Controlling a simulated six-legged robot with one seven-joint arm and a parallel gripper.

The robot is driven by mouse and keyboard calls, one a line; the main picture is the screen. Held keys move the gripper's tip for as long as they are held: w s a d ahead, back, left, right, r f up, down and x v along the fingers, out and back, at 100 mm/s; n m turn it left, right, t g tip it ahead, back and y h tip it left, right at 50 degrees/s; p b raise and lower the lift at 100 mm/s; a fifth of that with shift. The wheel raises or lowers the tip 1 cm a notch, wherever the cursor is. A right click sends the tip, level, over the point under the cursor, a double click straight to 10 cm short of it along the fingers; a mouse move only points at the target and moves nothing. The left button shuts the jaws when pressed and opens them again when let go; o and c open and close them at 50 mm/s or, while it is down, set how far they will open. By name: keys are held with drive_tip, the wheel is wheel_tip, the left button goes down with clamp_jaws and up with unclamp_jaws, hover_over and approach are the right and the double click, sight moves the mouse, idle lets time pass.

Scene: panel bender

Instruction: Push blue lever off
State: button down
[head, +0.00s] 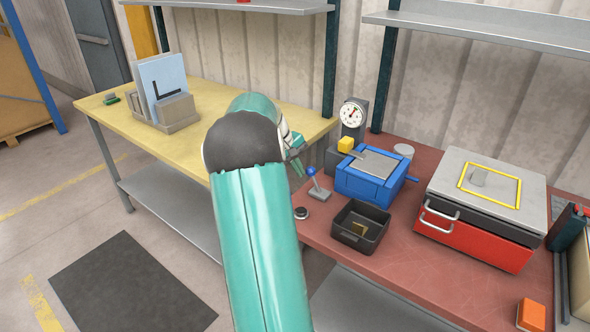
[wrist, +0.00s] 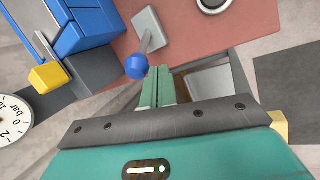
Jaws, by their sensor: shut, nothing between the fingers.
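The blue lever is a blue ball (head: 311,171) on a thin grey rod that rises from a grey square base (head: 319,194) on the red bench top, left of the blue machine. In the wrist view the blue ball (wrist: 138,67) is just left of my fingertips, and its rod leans from the grey base plate (wrist: 148,27). My gripper (wrist: 159,70) is shut and empty, with its two green fingers together. The fingertips look very close beside the ball; I cannot tell whether they touch it. In the head view my arm hides most of the gripper.
A blue machine (head: 370,175) with a yellow block stands right of the lever, a dial gauge (head: 351,115) behind. A black tray (head: 359,237) and a round black-and-silver button (head: 301,213) are in front. A red toolbox (head: 470,238) stands at right, a yellow table (head: 135,100) at left.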

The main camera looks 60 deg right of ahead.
drive_tip(key=shift+s, duration=0.1)
drive_tip(key=shift+s+r+t, duration=0.15)
drive_tip(key=shift+s+t, duration=0.05)
drive_tip(key=shift+t, duration=0.2)
drive_tip(key=s+a+r+m+t, duration=0.1)
drive_tip(key=s+t, duration=0.4)
drive_tip(key=s, duration=0.3)
drive_tip(key=shift+a+r+h, duration=0.15)
drive_tip(key=shift+r+h, duration=0.1)
drive_tip(key=shift+h, duration=0.15)
idle(0.6)
drive_tip(key=shift+r, duration=0.75)
